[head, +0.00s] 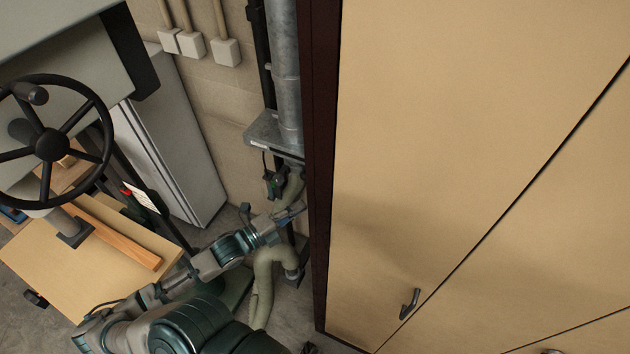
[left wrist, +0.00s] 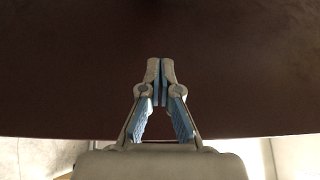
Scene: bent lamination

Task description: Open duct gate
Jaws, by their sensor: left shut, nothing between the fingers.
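A grey metal box-like fitting (head: 268,130), which looks like the duct gate, sits on the vertical metal duct (head: 284,60) beside the dark cabinet edge. Whether it is open or shut I cannot tell. My left gripper (head: 298,210) is below the fitting, beside the dark cabinet edge and near the flexible hose. In the left wrist view my left gripper (left wrist: 160,72) has its fingers together with nothing between them, in front of a dark brown surface. I do not see my right gripper.
A tall tan cabinet (head: 440,150) with a dark edge (head: 321,150) fills the right side. A pale flexible hose (head: 263,275) hangs below the duct. A machine with a black handwheel (head: 52,145) and wooden table (head: 110,250) stands at left. A dark green device (head: 273,183) hangs below the fitting.

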